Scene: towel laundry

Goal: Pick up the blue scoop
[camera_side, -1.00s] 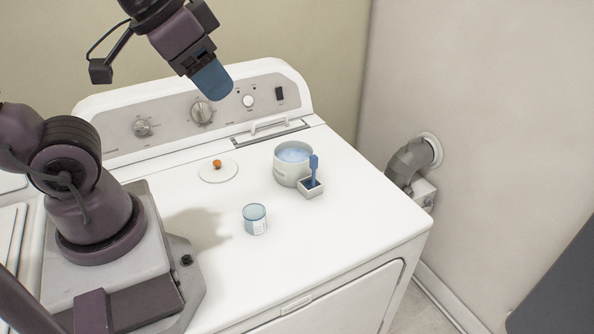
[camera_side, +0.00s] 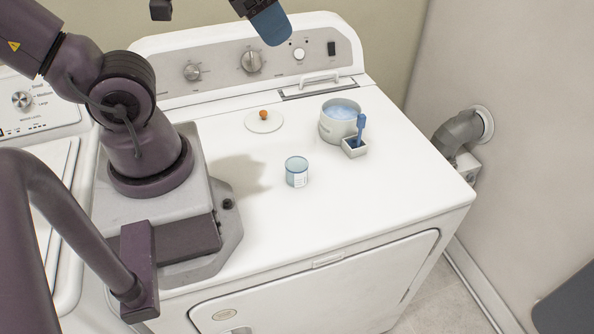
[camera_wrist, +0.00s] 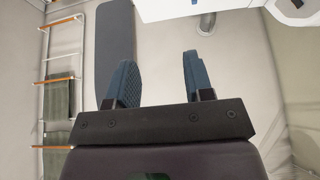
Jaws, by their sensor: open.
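The holder is beside a round white pot (camera_side: 329,130) with pale blue contents. My gripper (camera_side: 275,32) is at the top of the side view, above the washer's control panel and well apart from the scoop. In the wrist view its two blue fingers (camera_wrist: 157,80) are spread with nothing between them.
A white lid with an orange knob (camera_side: 264,125) lies left of the pot. A pale blue cup with a label (camera_side: 296,172) stands nearer the front. The washer top (camera_side: 385,195) is clear at the front right. The wrist view shows a towel rack (camera_wrist: 60,95).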

